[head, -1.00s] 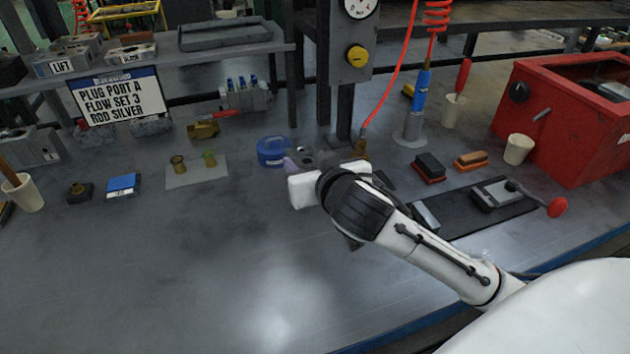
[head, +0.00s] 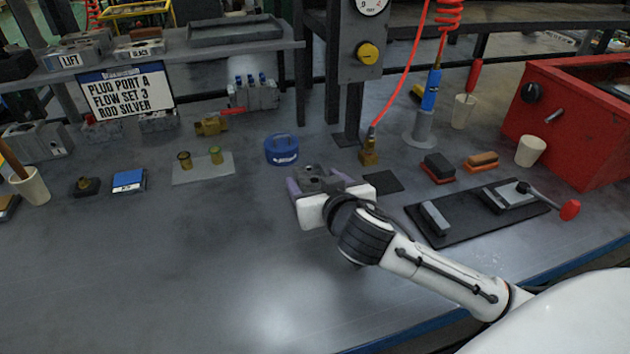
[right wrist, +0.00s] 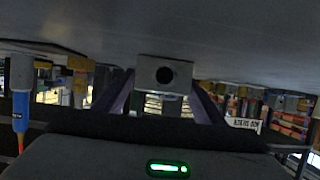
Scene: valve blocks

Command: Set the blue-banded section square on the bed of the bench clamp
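My right gripper (head: 322,186) is shut on a grey metal block (head: 316,175) with dark holes in its top, between its purple fingers. In the right wrist view the block (right wrist: 163,76) shows end-on with one round dark hole; no blue band shows on the faces in view, so I cannot tell whether it is the blue-banded section. I cannot tell how high it is above the bench. The bench clamp (head: 462,226) lies to the right, with a grey jaw block (head: 435,218) at its left and a red-knobbed lever (head: 569,210). My left gripper is out of view.
A blue ring-shaped container (head: 282,150) stands behind my gripper. A dark pad (head: 382,181), brushes (head: 438,167) and a white cup (head: 530,151) lie toward the right. A red box (head: 570,120) bounds the right side. The front left bench is clear.

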